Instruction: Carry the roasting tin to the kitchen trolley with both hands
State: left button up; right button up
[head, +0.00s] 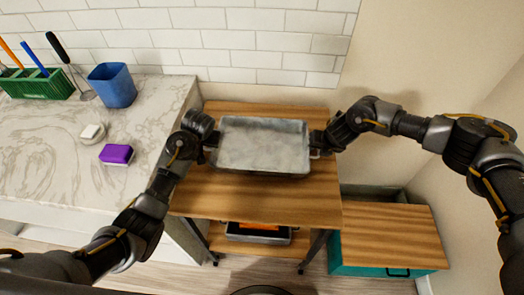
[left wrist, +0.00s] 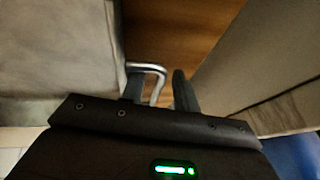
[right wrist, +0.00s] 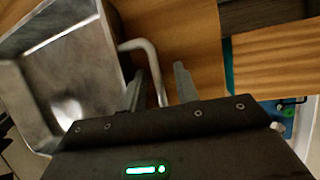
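The grey metal roasting tin (head: 263,143) is over the wooden top of the kitchen trolley (head: 255,205), level, and appears to rest on it. My left gripper (head: 210,141) is at the tin's left end. In the left wrist view its fingers (left wrist: 160,90) stand apart on either side of the tin's bent handle (left wrist: 152,68). My right gripper (head: 319,143) is at the right end. In the right wrist view its fingers (right wrist: 160,88) are also apart, with the other handle (right wrist: 150,58) between them. The tin's underside is hidden.
A marble counter (head: 55,150) on the left holds a purple sponge (head: 116,154), a blue cup (head: 112,85) and a green caddy (head: 38,84). A teal cabinet with a wooden top (head: 392,235) stands at the right. A pan (head: 258,235) with something orange is on the trolley's lower level.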

pick_arm(q)
jog(key=v, duration=0.7)
pick_arm(e)
jog(key=v, duration=1.2)
